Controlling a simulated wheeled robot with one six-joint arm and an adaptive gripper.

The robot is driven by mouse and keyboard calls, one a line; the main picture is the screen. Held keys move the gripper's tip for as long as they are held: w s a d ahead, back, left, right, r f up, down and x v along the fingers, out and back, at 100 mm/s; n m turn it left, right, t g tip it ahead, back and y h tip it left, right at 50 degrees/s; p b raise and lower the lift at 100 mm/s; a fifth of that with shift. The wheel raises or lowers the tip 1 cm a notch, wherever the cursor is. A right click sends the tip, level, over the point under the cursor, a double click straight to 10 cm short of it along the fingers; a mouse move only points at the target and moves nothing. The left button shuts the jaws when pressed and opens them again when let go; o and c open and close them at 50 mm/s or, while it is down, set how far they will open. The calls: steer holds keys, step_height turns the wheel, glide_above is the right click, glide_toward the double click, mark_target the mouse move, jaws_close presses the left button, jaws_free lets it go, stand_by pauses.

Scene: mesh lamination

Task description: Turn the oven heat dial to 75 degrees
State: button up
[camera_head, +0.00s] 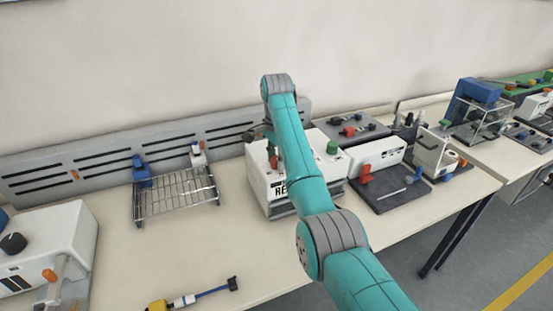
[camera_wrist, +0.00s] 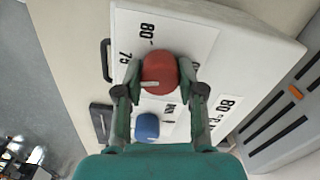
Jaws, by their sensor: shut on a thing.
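The oven is a white box (camera_head: 256,181) on the bench, with part of a dark label starting "RE" on its front. In the wrist view, a red dial (camera_wrist: 160,73) with a pale pointer mark stands on its white panel (camera_wrist: 190,33). Printed numbers 80 and 75 are beside it, to its upper left. My gripper (camera_wrist: 163,76) is shut on the red dial, one green finger on each side. The exact reading is hard to tell. A blue knob (camera_wrist: 147,127) is between the fingers, nearer my palm. In the head view my arm hides part of the oven.
A wire rack (camera_head: 175,195) stands left of the oven. A white device (camera_head: 376,155) on a dark base is further right. A slotted grey rail (camera_head: 70,171) runs behind. The bench front left of the oven is mostly clear.

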steer(key=shift+m, duration=1.1)
steer(key=o, duration=1.1)
steer(key=shift+o, duration=0.2)
